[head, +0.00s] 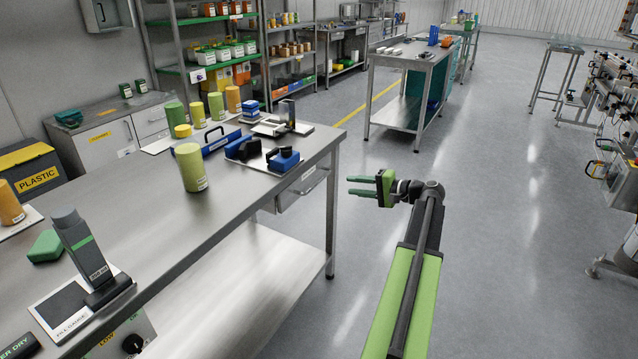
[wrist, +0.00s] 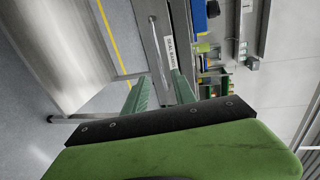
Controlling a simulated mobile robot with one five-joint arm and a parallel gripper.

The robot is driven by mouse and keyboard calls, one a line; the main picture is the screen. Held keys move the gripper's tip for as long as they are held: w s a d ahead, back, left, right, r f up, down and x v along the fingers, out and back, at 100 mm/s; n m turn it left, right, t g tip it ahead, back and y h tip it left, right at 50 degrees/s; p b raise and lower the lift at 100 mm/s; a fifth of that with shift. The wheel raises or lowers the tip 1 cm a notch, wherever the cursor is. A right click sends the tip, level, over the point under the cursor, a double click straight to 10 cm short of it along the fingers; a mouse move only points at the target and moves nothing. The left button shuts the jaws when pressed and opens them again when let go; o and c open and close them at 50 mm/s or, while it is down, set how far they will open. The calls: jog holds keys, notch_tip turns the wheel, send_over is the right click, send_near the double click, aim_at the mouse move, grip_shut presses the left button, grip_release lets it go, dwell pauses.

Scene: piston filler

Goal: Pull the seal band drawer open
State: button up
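The seal band drawer (head: 301,190) is a grey metal drawer under the right end of the steel workbench, with a bar handle (head: 312,184) across its front. In the wrist view the handle (wrist: 157,48) runs beside a white label (wrist: 169,52) on the drawer front, beyond my fingertips. The drawer looks closed under the bench top. My gripper (head: 350,186) has two green fingers, spread apart with nothing between them. It is to the right of the drawer, pointing towards it, apart from the handle. The wrist view also shows my open gripper (wrist: 155,80).
The workbench (head: 150,205) has a leg (head: 331,215) near the drawer. Green cylinders, a blue toolbox (head: 212,145) and a black-and-blue fixture (head: 284,158) stand on its top. Another steel table (head: 405,58) is behind. The floor right of the bench is clear.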

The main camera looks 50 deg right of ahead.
aim_at(319, 180)
jog(key=b+x, duration=0.2)
jog(key=x, duration=1.2)
jog(key=shift+w+f+b, duration=0.1)
jog(key=shift+b, duration=0.2)
jog(key=shift+c, duration=0.2)
grip_shut()
dwell(0.4)
